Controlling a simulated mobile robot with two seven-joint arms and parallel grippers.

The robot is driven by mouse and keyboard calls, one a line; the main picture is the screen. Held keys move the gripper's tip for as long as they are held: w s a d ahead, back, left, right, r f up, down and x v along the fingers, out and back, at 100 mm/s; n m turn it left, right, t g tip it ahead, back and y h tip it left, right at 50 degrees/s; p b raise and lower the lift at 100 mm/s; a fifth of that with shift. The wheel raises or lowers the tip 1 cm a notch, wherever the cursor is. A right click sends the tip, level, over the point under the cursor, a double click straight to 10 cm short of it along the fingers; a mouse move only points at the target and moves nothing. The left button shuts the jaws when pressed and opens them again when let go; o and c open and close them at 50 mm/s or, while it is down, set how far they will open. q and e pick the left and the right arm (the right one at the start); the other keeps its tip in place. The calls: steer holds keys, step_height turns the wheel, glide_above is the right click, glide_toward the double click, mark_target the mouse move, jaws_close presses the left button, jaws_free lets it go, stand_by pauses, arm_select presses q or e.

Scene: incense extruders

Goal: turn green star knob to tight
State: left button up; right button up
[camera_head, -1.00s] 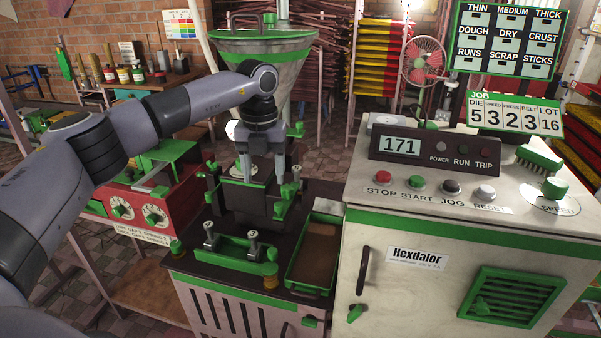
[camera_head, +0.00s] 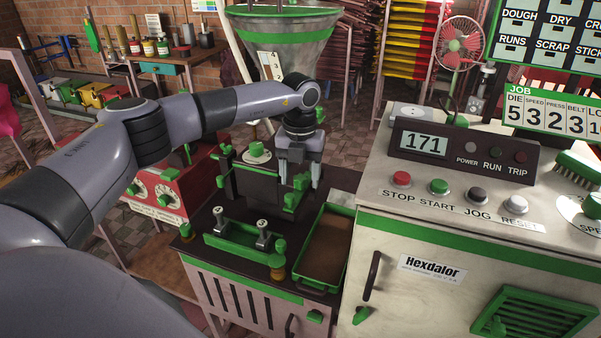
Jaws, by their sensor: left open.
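My left gripper (camera_head: 299,182) points down over the right side of the black extruder block (camera_head: 258,186). Its two fingers are apart. A green knob (camera_head: 301,181) shows between or just behind the fingertips; I cannot tell whether they touch it or whether it is star-shaped. Another green knob (camera_head: 257,149) sits on a pale round disc on top of the block, left of the gripper. Part of the block's far right side is hidden by the gripper. My right gripper is not in view.
A green-rimmed tray (camera_head: 324,250) lies right of the block. A green bracket (camera_head: 238,243) with two upright bolts stands in front. The white control cabinet (camera_head: 420,225) rises close on the right. A red box with dials (camera_head: 165,185) is at left, and the hopper (camera_head: 285,50) behind.

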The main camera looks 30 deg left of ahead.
arm_select(q)
steer(key=c, duration=1)
steer(key=shift+c, duration=0.2)
steer(key=shift+m, duration=1.1)
steer(key=m+p, duration=0.1)
steer(key=m, duration=0.2)
steer(key=shift+a, duration=0.1)
steer(key=m, duration=0.5)
steer(key=shift+w+m, duration=0.1)
steer(key=shift+m, duration=0.3)
steer(key=m, duration=1.2)
steer(key=shift+w+r+b, duration=0.1)
steer(key=shift+b, duration=0.25)
